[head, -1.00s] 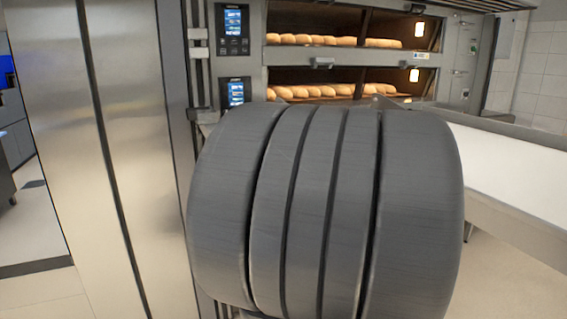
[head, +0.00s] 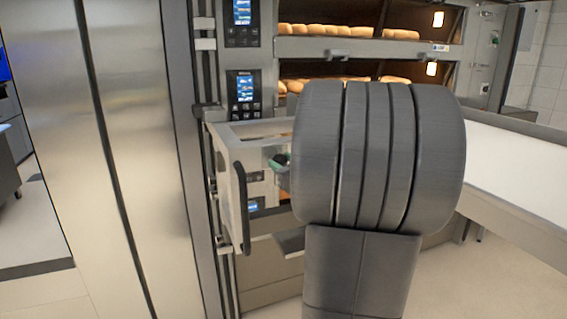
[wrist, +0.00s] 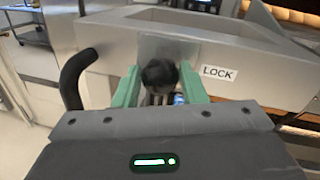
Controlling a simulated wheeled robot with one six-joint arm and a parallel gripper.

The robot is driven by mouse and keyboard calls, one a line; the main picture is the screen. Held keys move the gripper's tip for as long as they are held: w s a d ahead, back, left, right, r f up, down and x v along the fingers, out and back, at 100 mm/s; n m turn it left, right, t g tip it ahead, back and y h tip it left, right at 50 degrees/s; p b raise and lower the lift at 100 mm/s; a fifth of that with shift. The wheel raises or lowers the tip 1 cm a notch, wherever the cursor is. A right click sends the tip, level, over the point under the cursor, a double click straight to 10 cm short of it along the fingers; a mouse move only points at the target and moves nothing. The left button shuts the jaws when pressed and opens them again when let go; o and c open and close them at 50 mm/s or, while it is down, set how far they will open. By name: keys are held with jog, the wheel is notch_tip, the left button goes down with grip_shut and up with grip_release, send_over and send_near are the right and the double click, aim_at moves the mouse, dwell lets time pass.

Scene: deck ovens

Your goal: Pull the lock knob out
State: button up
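The lock knob (wrist: 159,76) is a black round knob on a grey metal plate, just left of a white LOCK label (wrist: 219,74) in the wrist view. My gripper (wrist: 160,82) has green fingers, one on each side of the knob. A gap shows between the knob and each finger, so the gripper is open. Whether the fingertips reach past the knob along its depth is hard to tell. In the head view a bit of my green gripper (head: 279,162) shows beside the metal frame, and my arm hides the knob.
A black curved handle (head: 242,208) is left of the knob; it also shows in the wrist view (wrist: 75,78). Ovens with bread loaves (head: 330,31) stand behind. A control panel (head: 245,92) is above the frame. A white belt surface (head: 520,160) lies at right.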

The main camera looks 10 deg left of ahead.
grip_shut()
jog(key=shift+b+v, duration=0.35)
jog(key=shift+v, duration=0.9)
jog(key=shift+o, duration=0.7)
grip_release()
jog(key=shift+s+a+f, duration=0.1)
jog(key=shift+a, duration=0.15)
jog(key=o, duration=0.4)
jog(key=shift+d, duration=0.1)
jog(key=shift+o, duration=0.2)
jog(key=shift+s, duration=0.1)
jog(key=b+v, duration=0.2)
jog(key=v, duration=1.1)
jog(key=shift+s+d, duration=0.25)
jog(key=shift+d, duration=0.05)
jog(key=p+x, duration=0.2)
jog(key=x, duration=1.2)
jog(key=shift+w+a, duration=0.15)
jog(key=shift+w, duration=0.15)
